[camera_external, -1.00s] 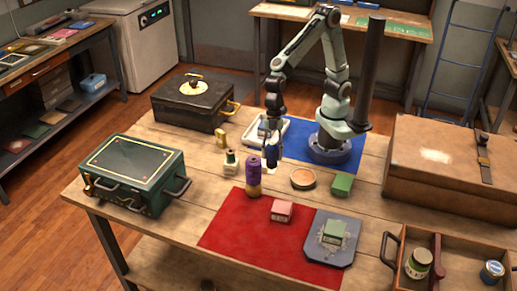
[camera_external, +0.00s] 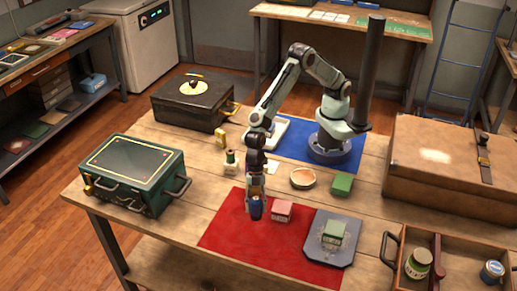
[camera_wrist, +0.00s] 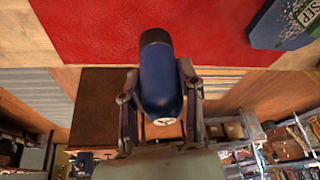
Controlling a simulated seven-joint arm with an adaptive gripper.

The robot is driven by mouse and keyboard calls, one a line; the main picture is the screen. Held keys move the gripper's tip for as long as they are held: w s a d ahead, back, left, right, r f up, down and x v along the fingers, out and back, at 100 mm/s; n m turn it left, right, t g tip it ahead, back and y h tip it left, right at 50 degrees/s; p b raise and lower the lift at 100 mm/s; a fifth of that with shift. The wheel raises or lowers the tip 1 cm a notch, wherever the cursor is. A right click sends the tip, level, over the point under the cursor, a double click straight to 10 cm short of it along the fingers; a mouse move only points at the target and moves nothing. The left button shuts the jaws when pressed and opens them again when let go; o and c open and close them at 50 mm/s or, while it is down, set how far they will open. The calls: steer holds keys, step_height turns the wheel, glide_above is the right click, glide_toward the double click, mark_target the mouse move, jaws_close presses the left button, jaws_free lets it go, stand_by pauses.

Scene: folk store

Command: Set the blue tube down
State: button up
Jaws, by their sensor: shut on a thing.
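The blue tube (camera_external: 256,208) is in my gripper (camera_external: 256,195), over the left part of the red mat (camera_external: 232,233). In the wrist view the tube (camera_wrist: 160,88) has a dark cap at its far end, and the fingers of my gripper (camera_wrist: 159,80) press on both its sides. The red mat (camera_wrist: 200,25) shows behind the dark end. I cannot tell whether the tube touches the mat.
A pink box (camera_external: 282,211) stands just right of the tube. A grey slate (camera_external: 345,250) with a green box (camera_external: 333,232) lies farther right. A green spool (camera_external: 231,161) stands behind left. The mat's front is clear.

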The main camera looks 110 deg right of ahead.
steer(key=w+f, duration=0.1)
steer(key=w+a+f, duration=0.1)
steer(key=f, duration=0.1)
steer(key=shift+w+a, duration=0.1)
steer(key=shift+a, duration=0.05)
steer(key=shift+w+a+f, duration=0.1)
steer(key=shift+w+f, duration=0.05)
steer(key=shift+f, duration=0.75)
steer(key=shift+w+a+f, duration=0.1)
steer(key=shift+f, duration=0.8)
steer(key=shift+f, duration=0.15)
steer(key=o, duration=0.9)
steer(key=shift+c, duration=0.2)
steer(key=v, duration=1.2)
steer(key=shift+d, duration=0.15)
